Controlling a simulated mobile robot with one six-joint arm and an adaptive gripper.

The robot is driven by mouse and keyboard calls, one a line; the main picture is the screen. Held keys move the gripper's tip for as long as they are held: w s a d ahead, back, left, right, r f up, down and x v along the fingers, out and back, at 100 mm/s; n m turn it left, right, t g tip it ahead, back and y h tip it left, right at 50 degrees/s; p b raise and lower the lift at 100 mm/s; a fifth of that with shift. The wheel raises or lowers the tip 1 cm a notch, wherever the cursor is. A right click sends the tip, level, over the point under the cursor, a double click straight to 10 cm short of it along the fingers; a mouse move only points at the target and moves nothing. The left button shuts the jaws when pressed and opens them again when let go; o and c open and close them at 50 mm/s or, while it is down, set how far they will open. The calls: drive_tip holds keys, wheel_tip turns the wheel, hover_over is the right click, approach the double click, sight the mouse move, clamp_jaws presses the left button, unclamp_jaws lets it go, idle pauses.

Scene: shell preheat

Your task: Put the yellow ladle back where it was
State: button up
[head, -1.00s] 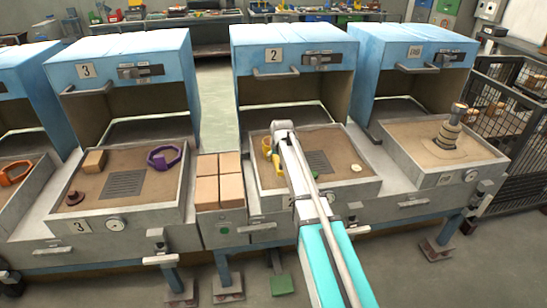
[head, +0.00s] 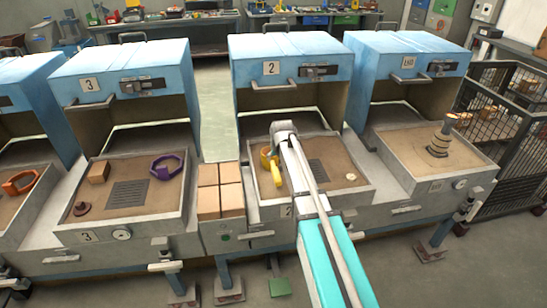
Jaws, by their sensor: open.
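The yellow ladle (head: 276,174) is in the sandy tray of station 2 (head: 262,214), at the tray's left side. A curved yellow part (head: 265,155) shows behind its thicker lower part. My arm reaches over this tray and its end is right beside the ladle, covering part of it. My gripper is hidden behind the arm, so I cannot tell whether it touches the ladle.
A grate (head: 318,171) and a small round disc (head: 351,177) lie in the same tray. Blocks (head: 219,190) stand left of it. Station 3's tray holds a purple ring-like piece (head: 166,166). Blue hoods (head: 290,55) rise behind.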

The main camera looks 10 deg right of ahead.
drive_tip(key=shift+s+r+p, duration=0.2)
drive_tip(key=shift+r+p, duration=0.1)
drive_tip(key=shift+r, duration=0.2)
idle(0.4)
drive_tip(key=s+a+f+g, duration=0.1)
drive_tip(key=s+g, duration=0.3)
drive_tip(key=s, duration=2.7)
drive_tip(key=shift+s+f+g, duration=0.15)
drive_tip(key=shift+f+g, duration=0.1)
drive_tip(key=shift+g, duration=0.15)
drive_tip(key=shift+c, duration=1.1)
drive_tip(key=shift+d, duration=0.1)
